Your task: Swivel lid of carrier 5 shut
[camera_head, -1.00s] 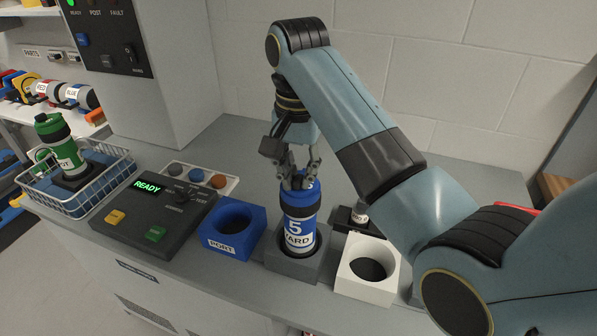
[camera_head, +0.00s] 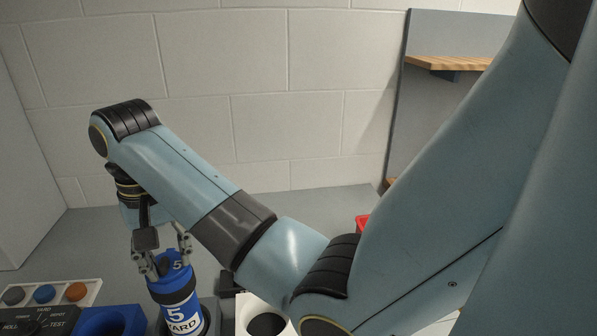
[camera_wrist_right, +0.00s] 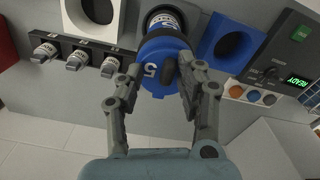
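Carrier 5 (camera_head: 181,309) is a blue tube with a white "5 YARD" label, upright in a grey holder (camera_head: 210,312) at the lower left of the head view. Its blue lid, marked 5 (camera_wrist_right: 150,70), faces the right wrist camera; I cannot tell whether it is fully shut. My right gripper (camera_head: 165,255) comes down over the carrier's top. In the right wrist view its two fingers (camera_wrist_right: 160,76) are spread on either side of the lid, the right one close to a dark part on it. My left gripper is not in view.
A blue holder (camera_head: 112,321) stands left of the carrier and a white holder (camera_head: 249,312) right of it. A tray with coloured buttons (camera_head: 80,291) and a panel reading READY (camera_wrist_right: 298,82) lie beyond the blue holder. Several knobs (camera_wrist_right: 75,60) sit near the white holder.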

